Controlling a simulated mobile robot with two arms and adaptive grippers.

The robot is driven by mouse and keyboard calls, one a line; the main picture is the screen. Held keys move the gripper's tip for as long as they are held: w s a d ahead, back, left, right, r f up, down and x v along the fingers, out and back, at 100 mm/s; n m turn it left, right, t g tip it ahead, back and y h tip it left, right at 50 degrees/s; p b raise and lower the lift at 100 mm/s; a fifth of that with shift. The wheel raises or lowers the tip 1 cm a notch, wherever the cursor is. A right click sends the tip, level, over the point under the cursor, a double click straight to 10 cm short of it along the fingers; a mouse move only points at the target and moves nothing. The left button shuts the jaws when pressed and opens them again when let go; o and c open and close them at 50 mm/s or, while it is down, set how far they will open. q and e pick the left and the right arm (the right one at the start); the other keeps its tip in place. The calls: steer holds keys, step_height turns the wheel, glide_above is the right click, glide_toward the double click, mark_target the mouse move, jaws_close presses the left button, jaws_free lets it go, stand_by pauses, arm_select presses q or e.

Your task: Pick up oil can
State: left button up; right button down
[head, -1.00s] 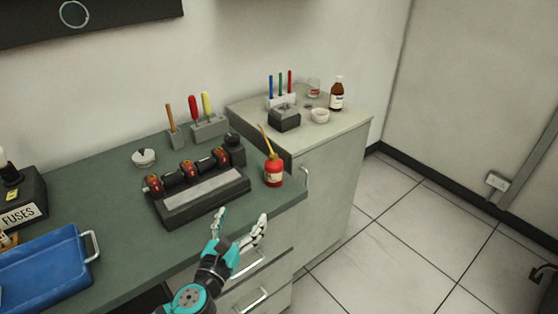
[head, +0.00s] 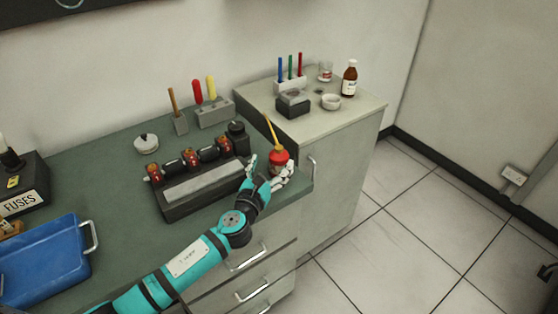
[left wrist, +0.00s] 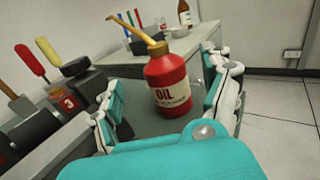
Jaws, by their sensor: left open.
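The oil can (head: 279,157) is red with a long yellow spout and stands upright near the right front corner of the green bench. In the left wrist view the oil can (left wrist: 169,82) shows its OIL label, between the two fingers. My left gripper (head: 270,173) is open around the can, with a finger on either side. It also shows in the left wrist view (left wrist: 165,101), where a gap shows between the can and the left finger. The can's lower part is partly hidden by the fingers in the head view. My right gripper is not in view.
A grey block with fuses (head: 205,190) stands close left of the can. Behind are a tool holder with screwdrivers (head: 214,113) and a pale cabinet (head: 345,125) with a brown bottle (head: 349,79). A blue tray (head: 45,262) lies at the left.

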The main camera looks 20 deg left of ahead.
mark_target(279, 155)
arm_select(q)
steer(key=w, duration=0.5)
steer(key=shift+w+d+f, duration=0.35)
steer(key=shift+f, duration=0.05)
steer(key=shift+s, duration=0.1)
steer(key=shift+c, duration=0.9)
steer(key=c, duration=1.1)
steer(key=shift+r, duration=0.1)
steer(key=shift+c, duration=1)
